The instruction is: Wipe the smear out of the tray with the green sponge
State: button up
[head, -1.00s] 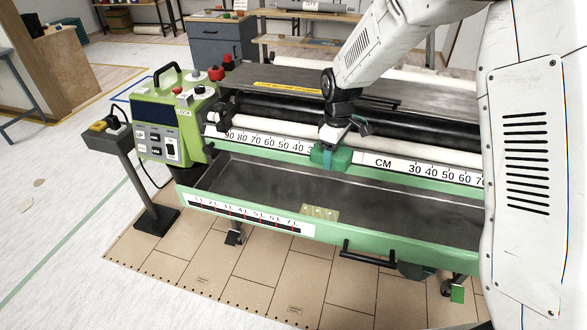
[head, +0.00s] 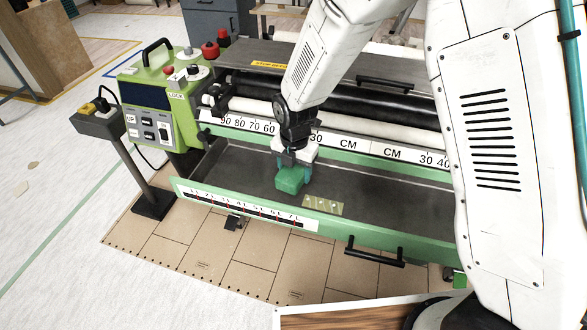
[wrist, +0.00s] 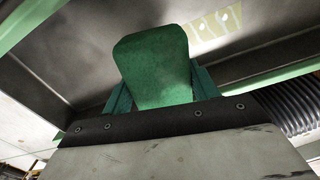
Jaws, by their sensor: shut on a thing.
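The green sponge (head: 289,182) is held in my gripper (head: 294,164), which is shut on it. In the wrist view the sponge (wrist: 153,65) sticks out between the fingers. It is over the dark metal tray (head: 400,206) of the green machine; I cannot tell whether it touches the tray. The smear (head: 323,206) is a pale yellowish patch with a few white spots, at the tray's front side, just right of and nearer than the sponge. In the wrist view the smear (wrist: 212,24) lies beyond the sponge, to the upper right, apart from it.
The tray's green front edge carries a ruler strip (head: 245,208) and a black handle (head: 375,252). A white ruler rail (head: 370,150) and rollers run behind the tray. A green control box (head: 160,105) stands at the left end. The tray to the right of the smear is clear.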

send_over(307, 200)
jog(key=w+a, duration=0.1)
jog(key=a, duration=0.3)
jog(key=shift+w+d+f, duration=0.1)
jog(key=shift+f, duration=1.55)
jog(key=shift+w+d+f, duration=0.1)
jog(key=shift+f, duration=1.5)
jog(key=shift+f, duration=1.3)
jog(key=shift+s+d, duration=0.35)
jog(key=shift+d, duration=0.5)
jog(key=shift+s+d, duration=0.3)
jog(key=shift+d, duration=0.55)
jog(key=shift+d, duration=0.1)
